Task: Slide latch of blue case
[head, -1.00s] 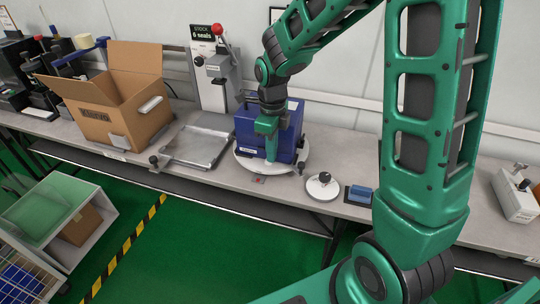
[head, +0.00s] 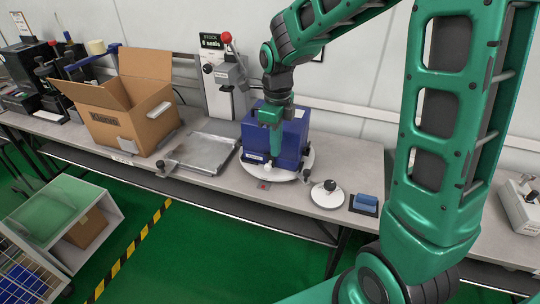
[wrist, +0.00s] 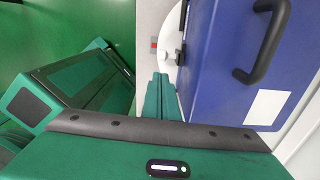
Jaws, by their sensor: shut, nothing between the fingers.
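The blue case (head: 255,135) stands upright on a white round turntable (head: 308,165) on the bench. In the wrist view its blue side (wrist: 225,50) fills the right, with a black handle (wrist: 265,40) and a white label. My gripper (head: 275,155) points down in front of the case's near face; its fingers are shut and empty. The fingers also show in the wrist view (wrist: 161,80), just left of the case.
A flat metal tray (head: 200,152) and an open cardboard box (head: 130,125) stand left of the case. A press with a red knob (head: 227,38) is behind.

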